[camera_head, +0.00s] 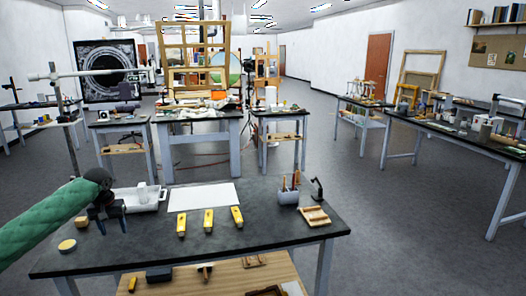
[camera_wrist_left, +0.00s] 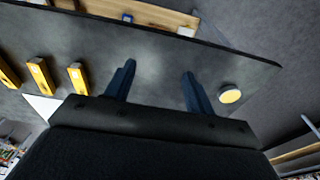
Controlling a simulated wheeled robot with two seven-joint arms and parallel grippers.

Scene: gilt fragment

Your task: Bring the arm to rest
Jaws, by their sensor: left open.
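My left arm, in a green sleeve, comes in from the left in the head view. Its left gripper (camera_head: 110,230) hangs over the left part of the dark tabletop (camera_head: 150,250), fingers pointing down. In the left wrist view the two blue fingers of the left gripper (camera_wrist_left: 158,85) stand wide apart with only bare tabletop between them. The gripper is open and empty. A small round yellow-topped disc (camera_head: 67,246) lies on the table to the left of the gripper; it also shows in the left wrist view (camera_wrist_left: 230,94). My right gripper does not show.
Three yellow tools (camera_head: 208,221) lie in a row before a white sheet (camera_head: 203,197). A white tray (camera_head: 128,199) stands behind the gripper. A grey holder with tools (camera_head: 289,196) and a wooden block (camera_head: 315,216) are at the right. A lower wooden shelf (camera_head: 225,279) holds items.

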